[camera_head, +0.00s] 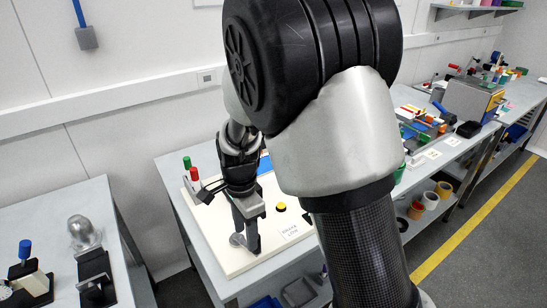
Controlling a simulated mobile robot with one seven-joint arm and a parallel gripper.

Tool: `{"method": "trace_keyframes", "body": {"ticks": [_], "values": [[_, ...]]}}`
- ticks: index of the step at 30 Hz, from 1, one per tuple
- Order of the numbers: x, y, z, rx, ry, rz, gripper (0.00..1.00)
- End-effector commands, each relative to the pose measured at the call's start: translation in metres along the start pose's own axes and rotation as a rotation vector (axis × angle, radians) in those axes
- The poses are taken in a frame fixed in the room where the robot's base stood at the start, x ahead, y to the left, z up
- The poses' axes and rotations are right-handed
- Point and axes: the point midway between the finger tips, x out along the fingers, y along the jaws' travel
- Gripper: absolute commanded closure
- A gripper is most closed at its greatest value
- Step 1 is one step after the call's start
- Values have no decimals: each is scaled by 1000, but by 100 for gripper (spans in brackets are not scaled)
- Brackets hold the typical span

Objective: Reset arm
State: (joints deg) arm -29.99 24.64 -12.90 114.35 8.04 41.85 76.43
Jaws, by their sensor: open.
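My arm fills the middle of the head view and reaches down to the white board on the grey table. My gripper (229,194) is above the left half of the board, with its jaws apart. A grey and black upright part (246,233) with a round metal disc at its foot stands on the board (214,231) directly below the gripper. I cannot tell whether the gripper touches it. A yellow button (281,207) and a small printed label (290,231) are to its right. Part of the board is hidden behind my arm.
Red (194,174) and green (187,162) upright pieces stand at the board's left edge. A left table (120,271) holds a silver bulb-shaped object (83,234) and black fixtures. Cluttered benches are at right. The floor by the yellow line (467,229) is clear.

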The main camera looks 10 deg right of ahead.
Motion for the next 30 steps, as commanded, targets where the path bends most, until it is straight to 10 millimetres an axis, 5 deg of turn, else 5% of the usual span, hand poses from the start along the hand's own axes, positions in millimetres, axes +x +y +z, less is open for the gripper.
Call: {"method": "trace_keyframes", "body": {"ticks": [4, 17, 23, 30], "values": [[-18, 0, 0, 0, 0, -1, 56], [-28, 2, -3, -20, -4, -13, 56], [-98, 30, -23, -221, -10, -121, 56], [-186, 106, -48, -611, 113, -271, 56]]}}
